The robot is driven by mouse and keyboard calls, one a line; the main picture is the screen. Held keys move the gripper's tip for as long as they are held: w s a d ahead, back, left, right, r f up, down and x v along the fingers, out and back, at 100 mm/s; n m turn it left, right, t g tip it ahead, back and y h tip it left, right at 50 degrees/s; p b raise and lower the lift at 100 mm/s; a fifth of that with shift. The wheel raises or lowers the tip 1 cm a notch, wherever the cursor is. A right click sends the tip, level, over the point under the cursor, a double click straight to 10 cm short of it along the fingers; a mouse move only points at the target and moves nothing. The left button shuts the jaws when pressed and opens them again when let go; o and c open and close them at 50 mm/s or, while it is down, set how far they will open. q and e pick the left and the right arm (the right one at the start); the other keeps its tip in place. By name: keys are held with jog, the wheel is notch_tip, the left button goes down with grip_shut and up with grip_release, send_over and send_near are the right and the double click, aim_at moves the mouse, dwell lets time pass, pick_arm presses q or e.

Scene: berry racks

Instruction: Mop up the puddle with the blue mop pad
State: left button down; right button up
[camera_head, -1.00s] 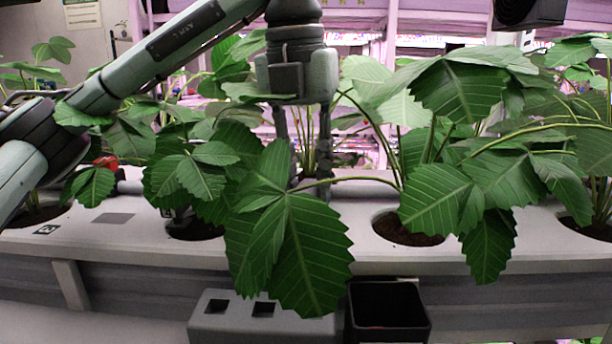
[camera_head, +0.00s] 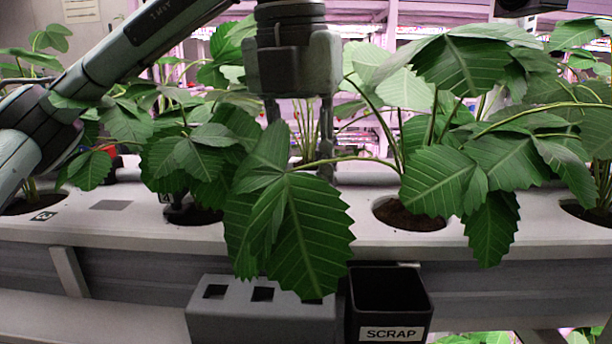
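My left gripper (camera_head: 300,168) points down behind the leaves at the centre, above the white planter top. Its two fingers are apart, with stems showing between them. Large leaves hide the left fingertip and the space between the tips, so I cannot see whether it holds anything. I cannot make out the blue mop pad or the puddle in this view; leaves cover much of the planter top. My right gripper is not in view.
The white planter (camera_head: 300,232) has several plants in round holes. A red berry (camera_head: 108,151) hangs at the left. A grey block with square holes (camera_head: 262,318) and a black SCRAP bin (camera_head: 388,308) are in front. Broad leaves (camera_head: 300,225) crowd the centre.

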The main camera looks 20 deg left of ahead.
pick_arm(q)
jog(key=shift+s+d+f, duration=0.15)
jog(key=shift+s+d, duration=0.1)
jog(key=shift+s, duration=0.6)
jog(key=shift+w+a, duration=0.1)
jog(key=shift+w, duration=0.25)
jog(key=shift+w+a+p, duration=0.15)
jog(key=shift+w+a, duration=0.05)
jog(key=shift+w, duration=0.4)
jog(key=shift+w+a+p, duration=0.15)
jog(key=shift+w, duration=0.4)
jog(key=shift+w+a+p, duration=0.2)
jog(key=shift+w+a, duration=0.1)
jog(key=shift+w, duration=0.7)
jog(key=shift+w+a+p, duration=0.15)
jog(key=shift+w+a, duration=0.1)
jog(key=shift+w, duration=0.75)
notch_tip(320, 180, up, 3)
jog(key=shift+w+f, duration=0.1)
jog(key=shift+f, duration=0.1)
jog(key=shift+r, duration=1.7)
